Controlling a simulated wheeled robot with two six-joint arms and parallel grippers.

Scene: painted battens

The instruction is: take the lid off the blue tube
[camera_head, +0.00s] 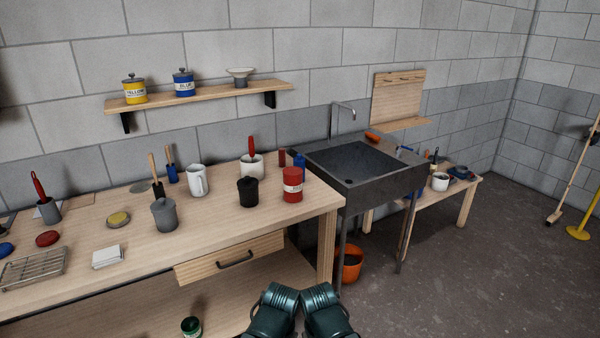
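A small blue tube (299,161) stands upright on the workbench near its right end, just behind a red can (292,186). The can hides its lower part. Its top looks blue too, but it is too small to tell the lid from the body. A blue lidded tin (183,86) with a white label stands on the wall shelf. Two dark green parts of my own arms show at the bottom middle, well short of the tube. Neither gripper's fingers can be seen.
The workbench (140,233) also holds a black lidded pot (248,192), a grey lidded pot (164,215), a white mug (197,180) and a white pot with a red-handled tool (252,167). A sink (390,180) adjoins on the right, with an orange bucket (349,265) below.

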